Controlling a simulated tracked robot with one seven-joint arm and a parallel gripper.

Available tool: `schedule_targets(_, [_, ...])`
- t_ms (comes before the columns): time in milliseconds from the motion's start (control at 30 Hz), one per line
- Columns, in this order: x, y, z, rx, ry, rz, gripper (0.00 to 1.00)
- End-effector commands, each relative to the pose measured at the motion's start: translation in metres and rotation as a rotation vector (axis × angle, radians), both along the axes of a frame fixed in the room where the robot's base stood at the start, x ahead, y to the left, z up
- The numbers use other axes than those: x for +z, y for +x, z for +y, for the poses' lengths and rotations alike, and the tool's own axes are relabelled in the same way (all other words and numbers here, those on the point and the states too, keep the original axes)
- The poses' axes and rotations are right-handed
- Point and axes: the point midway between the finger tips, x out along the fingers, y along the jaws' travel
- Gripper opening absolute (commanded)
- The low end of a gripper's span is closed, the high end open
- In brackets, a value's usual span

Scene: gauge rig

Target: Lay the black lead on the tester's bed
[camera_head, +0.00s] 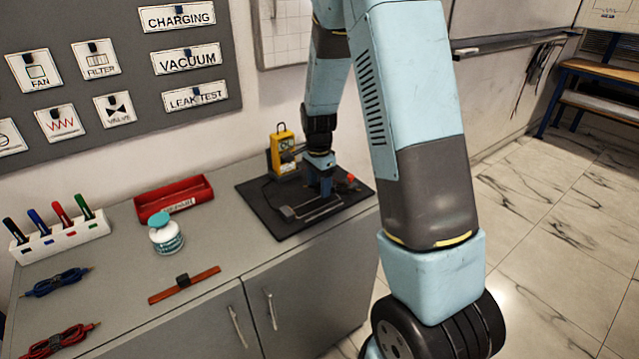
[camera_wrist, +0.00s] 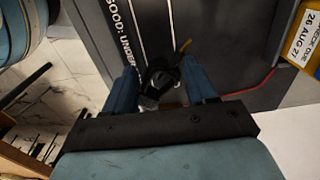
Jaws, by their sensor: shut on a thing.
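My gripper (camera_head: 324,190) points down over the tester's dark bed (camera_head: 262,222) at the right end of the bench. In the wrist view its two blue fingers (camera_wrist: 162,88) are shut on the bundled black lead (camera_wrist: 160,72), which has an orange-brown bit at one end. The lead is low over the bed (camera_wrist: 222,60); I cannot tell whether it touches. In the head view my gripper hides most of the lead. The yellow tester (camera_head: 283,151) stands at the bed's back edge, and part of it shows in the wrist view (camera_wrist: 303,42).
Left of the bed are a red tray (camera_head: 172,200), a white jar with a teal lid (camera_head: 166,236) and an orange-brown strip (camera_head: 184,285). A blue lead (camera_head: 55,282) and a red lead (camera_head: 62,339) lie farther left, near a marker rack (camera_head: 60,238). The bench ends right of the bed.

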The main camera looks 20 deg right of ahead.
Motion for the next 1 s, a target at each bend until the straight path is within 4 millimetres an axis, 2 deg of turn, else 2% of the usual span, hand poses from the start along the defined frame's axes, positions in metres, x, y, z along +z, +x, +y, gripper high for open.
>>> schedule_targets(1000, [0.0003, 0.0038, 0.009, -0.001, 0.0, -0.001, 0.0])
